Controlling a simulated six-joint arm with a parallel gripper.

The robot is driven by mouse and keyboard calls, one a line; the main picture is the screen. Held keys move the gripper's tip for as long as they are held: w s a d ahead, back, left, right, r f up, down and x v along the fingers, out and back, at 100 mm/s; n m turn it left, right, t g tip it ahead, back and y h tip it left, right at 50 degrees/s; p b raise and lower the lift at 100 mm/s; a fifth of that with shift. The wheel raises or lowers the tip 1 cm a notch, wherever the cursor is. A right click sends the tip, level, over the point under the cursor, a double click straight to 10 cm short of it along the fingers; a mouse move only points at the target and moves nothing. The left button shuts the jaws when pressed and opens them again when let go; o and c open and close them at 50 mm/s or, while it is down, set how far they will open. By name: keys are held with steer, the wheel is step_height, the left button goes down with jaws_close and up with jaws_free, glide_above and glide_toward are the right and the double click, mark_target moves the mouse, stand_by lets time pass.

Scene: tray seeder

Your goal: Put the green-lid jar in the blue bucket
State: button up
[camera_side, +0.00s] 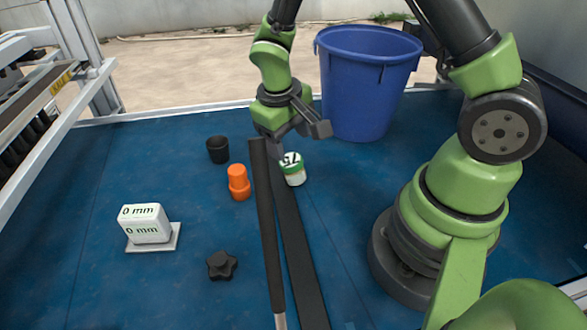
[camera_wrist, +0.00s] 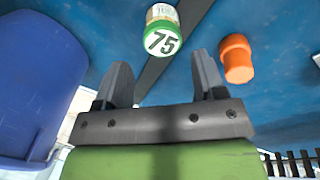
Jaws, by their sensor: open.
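The green-lid jar (camera_side: 292,170) is a small clear jar with pale contents and a green and white lid marked 75. It stands on the blue table at the edge of a flat black strip. It also shows in the wrist view (camera_wrist: 162,38), top centre, beyond the fingertips. The blue bucket (camera_side: 366,90) stands upright at the back of the table, right of my gripper; it fills the left of the wrist view (camera_wrist: 38,85). My gripper (camera_side: 297,145) is open and empty, just above and behind the jar. In the wrist view its two fingers (camera_wrist: 161,85) are apart with nothing between them.
An orange plug (camera_side: 239,184) and a black cup (camera_side: 218,150) stand left of the strip (camera_side: 295,235). A black rod (camera_side: 266,225) lies alongside it. A white 0 mm block (camera_side: 145,224) and a black star knob (camera_side: 221,265) are at front left. The far-left table is clear.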

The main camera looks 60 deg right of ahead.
mark_target(294, 171)
steer(key=f, duration=0.3)
steer(key=d+f, duration=0.1)
steer(key=f, duration=0.5)
steer(key=shift+d+f, duration=0.25)
steer(key=shift+d, duration=0.1)
steer(key=shift+c, duration=0.5)
steer(key=c, duration=0.7)
